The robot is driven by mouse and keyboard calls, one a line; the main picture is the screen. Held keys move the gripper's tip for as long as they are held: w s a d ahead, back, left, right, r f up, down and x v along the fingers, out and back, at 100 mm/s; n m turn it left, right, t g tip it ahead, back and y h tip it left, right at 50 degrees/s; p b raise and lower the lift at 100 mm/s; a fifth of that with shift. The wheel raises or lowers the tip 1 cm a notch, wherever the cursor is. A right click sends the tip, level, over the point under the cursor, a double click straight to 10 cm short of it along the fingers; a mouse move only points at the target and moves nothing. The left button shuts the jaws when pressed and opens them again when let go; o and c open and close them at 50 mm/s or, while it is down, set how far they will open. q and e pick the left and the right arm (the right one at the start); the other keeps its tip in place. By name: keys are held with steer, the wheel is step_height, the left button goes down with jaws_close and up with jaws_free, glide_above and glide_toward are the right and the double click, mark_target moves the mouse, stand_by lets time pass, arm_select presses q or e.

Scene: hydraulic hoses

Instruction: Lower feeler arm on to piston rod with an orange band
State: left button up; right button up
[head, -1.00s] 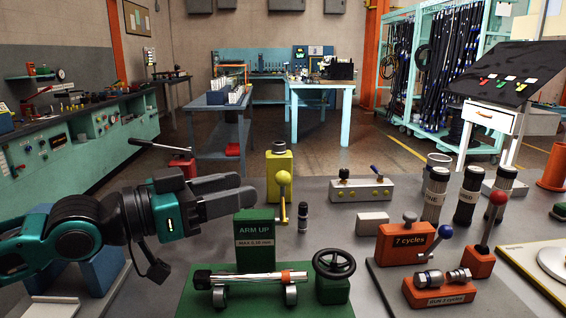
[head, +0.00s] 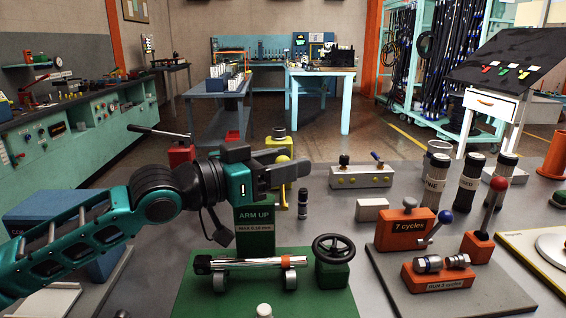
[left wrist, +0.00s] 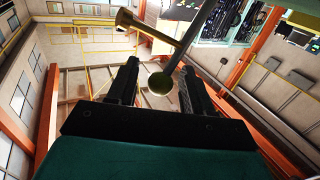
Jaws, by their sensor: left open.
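The green stand (head: 256,236) labelled "ARM UP" rises behind the piston rod. Its feeler arm lever ends in a yellow ball (head: 283,159), partly covered by my left gripper (head: 288,164). In the left wrist view the ball (left wrist: 160,83) on its grey stem sits between the two open fingers (left wrist: 159,72); I cannot tell whether they touch it. The shiny piston rod (head: 250,262) lies level on rollers on the green base, with a dark left end and an orange band (head: 298,261) at its right end. My right gripper is not in view.
A black handwheel (head: 333,249) stands at the rod's right.

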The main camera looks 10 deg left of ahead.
arm_select(q)
steer(key=shift+c, duration=0.2)
jaws_close()
steer(key=shift+s, duration=0.1)
stand_by(0.4)
steer(key=shift+s+d+f+m+b, duration=0.1)
steer(key=shift+s+f+m+b, duration=0.3)
steer(key=shift+s+m, duration=0.25)
steer(key=shift+s+d+f+m+t+h+b, duration=0.2)
steer(key=shift+s+f+m+h+b, duration=0.35)
steer(key=shift+s+f+m, duration=0.5)
steer(key=shift+s+d+f+m+t+h+b, duration=0.25)
steer(key=shift+s+f+m+h, duration=0.5)
steer(key=shift+m, duration=0.45)
steer(key=shift+s, duration=0.1)
